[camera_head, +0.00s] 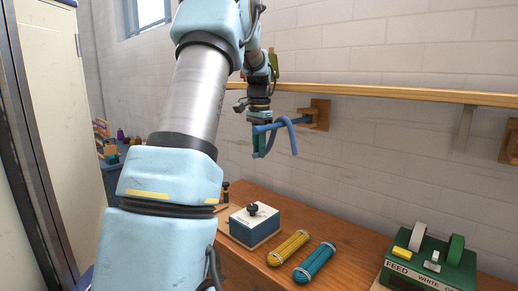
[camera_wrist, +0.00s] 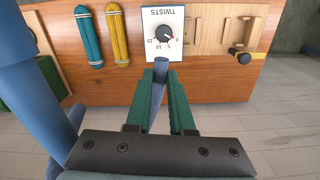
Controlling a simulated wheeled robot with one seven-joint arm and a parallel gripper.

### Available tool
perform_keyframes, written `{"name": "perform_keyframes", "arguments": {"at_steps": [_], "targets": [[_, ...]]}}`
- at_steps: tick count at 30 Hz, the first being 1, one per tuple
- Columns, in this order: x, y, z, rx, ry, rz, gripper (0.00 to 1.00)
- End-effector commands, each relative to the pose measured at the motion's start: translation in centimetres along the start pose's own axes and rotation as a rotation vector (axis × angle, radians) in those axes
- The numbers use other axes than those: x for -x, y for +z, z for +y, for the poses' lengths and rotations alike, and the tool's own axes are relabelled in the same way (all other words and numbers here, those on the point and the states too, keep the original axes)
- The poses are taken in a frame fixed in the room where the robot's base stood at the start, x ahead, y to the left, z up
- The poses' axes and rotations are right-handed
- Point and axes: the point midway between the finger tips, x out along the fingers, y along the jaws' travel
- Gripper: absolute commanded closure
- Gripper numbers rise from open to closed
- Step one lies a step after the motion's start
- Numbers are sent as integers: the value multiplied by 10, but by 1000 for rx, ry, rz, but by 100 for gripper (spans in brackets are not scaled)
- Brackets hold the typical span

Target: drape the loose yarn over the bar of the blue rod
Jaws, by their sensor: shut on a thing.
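A blue rod (camera_head: 306,119) sticks out from a wooden block on the wall, below the shelf. A loose blue yarn (camera_head: 292,138) is beside and around the bar, with one curved end hanging on the right. My gripper (camera_head: 259,150) points down at the rod's outer end. In the wrist view its green fingers (camera_wrist: 161,80) are shut on a blue strand of the yarn (camera_wrist: 158,112). A thick blue length runs close by at the left edge; I cannot tell there whether it is rod or yarn. My gripper partly hides where the yarn meets the bar.
Below is a wooden bench (camera_head: 345,240) with a white-topped dial box (camera_head: 254,222), yellow (camera_head: 288,248) and teal (camera_head: 315,262) skeins, and a green machine (camera_head: 428,262) at right. The wooden shelf (camera_head: 400,93) runs just above the rod. Another wooden mount (camera_head: 510,143) is at far right.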

Motion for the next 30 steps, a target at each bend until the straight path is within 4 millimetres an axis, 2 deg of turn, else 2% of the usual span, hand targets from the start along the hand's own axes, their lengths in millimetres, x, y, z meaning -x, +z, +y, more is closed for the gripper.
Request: {"name": "perform_keyframes", "arguments": {"at_steps": [7,8,15,17,23,30], "targets": [[0,0,0,0,0,0,100],[0,0,0,0,0,0,78],[0,0,0,0,0,0,51],[0,0,0,0,0,0,44],[0,0,0,0,0,0,42],[0,0,0,0,0,0,15]]}}
